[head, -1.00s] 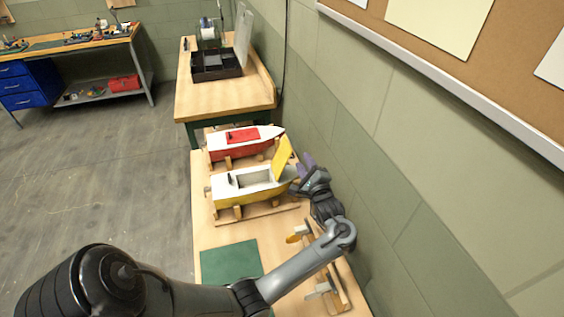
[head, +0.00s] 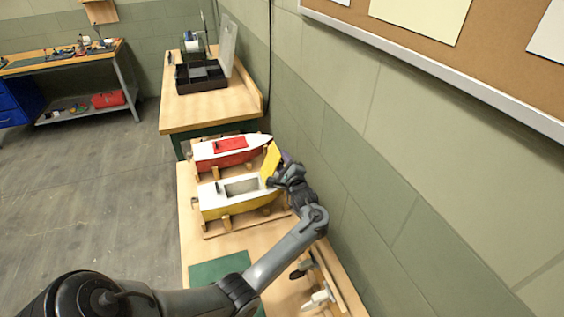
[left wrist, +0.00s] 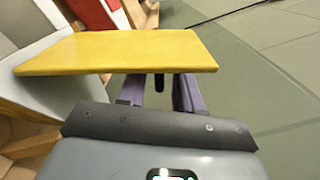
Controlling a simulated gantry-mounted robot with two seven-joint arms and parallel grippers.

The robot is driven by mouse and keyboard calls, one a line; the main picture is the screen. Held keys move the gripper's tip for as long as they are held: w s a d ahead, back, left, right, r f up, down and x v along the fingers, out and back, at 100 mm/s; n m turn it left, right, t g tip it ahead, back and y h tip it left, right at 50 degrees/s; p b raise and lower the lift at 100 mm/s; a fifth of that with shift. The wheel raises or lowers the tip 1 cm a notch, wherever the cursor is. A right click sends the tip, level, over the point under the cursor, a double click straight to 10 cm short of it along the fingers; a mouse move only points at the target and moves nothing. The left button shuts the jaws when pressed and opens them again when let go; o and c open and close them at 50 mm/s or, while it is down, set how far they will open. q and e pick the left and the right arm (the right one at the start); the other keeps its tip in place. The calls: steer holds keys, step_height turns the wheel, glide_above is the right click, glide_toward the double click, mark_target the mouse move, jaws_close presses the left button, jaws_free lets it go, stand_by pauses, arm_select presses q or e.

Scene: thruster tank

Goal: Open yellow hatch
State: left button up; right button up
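The yellow hatch (head: 271,160) stands raised and tilted at the right end of the opening in the yellow-and-white boat (head: 228,206). The boat's compartment shows uncovered. My left gripper (head: 286,160) is at the hatch's right side, close to it. In the left wrist view the hatch (left wrist: 118,52) crosses in front of the purple fingers of my left gripper (left wrist: 160,92). The fingers are apart, with nothing visible gripped between them. The hatch hides their tips, so I cannot tell whether they touch it. My right gripper is not in view.
A red-and-white boat (head: 232,150) sits just behind on the same bench. A green mat (head: 219,268) lies in front. The wall (head: 345,150) runs close along the right. A dark open case (head: 202,76) stands on the far table.

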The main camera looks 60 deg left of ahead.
arm_select(q)
steer(key=shift+a, duration=0.35)
jaws_close()
steer(key=shift+r, duration=0.15)
